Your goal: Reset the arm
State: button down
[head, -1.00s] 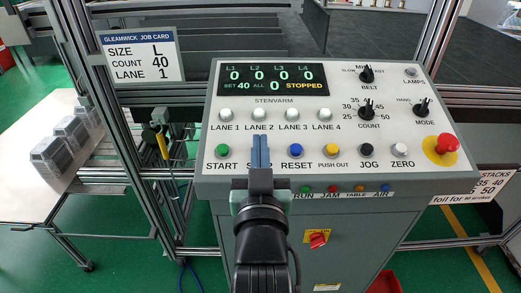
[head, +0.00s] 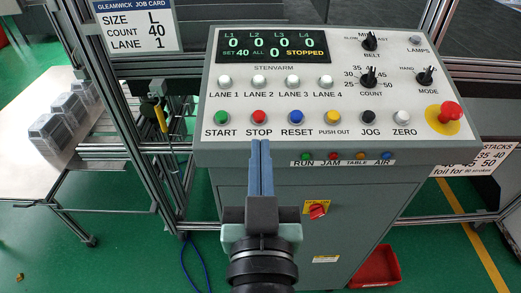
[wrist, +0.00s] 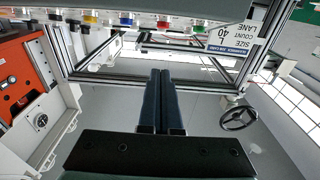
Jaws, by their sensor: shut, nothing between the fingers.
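My gripper (head: 261,168) is shut and empty in the head view, its two blue-grey fingers together and pointing at the control panel. The fingertips are just below the panel's front edge, under the red STOP button (head: 259,117). The same gripper shows in the wrist view (wrist: 163,75), fingers closed side by side. The control panel (head: 200,150) carries the green START button (head: 221,117), the blue RESET button (head: 297,117) and others. Its display (head: 273,46) reads zeros on the lanes, set 40 and STOPPED.
A job card (head: 136,26) reads size L, count 40, lane 1. A red emergency knob (head: 451,111) sits at the panel's right. A red bin (head: 376,268) is on the green floor.

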jog(key=shift+r, duration=0.1)
dwell(0.5)
jog(key=s+r+t, duration=0.2)
jog(key=r+t, duration=0.2)
jog(key=r, duration=1.1)
jog(key=s+r+t, duration=0.2)
jog(key=r+t, duration=0.2)
jog(key=r, duration=1.2)
jog(key=shift+a+t, duration=0.15)
jog(key=shift+t, duration=0.15)
jog(key=shift+s, duration=0.1)
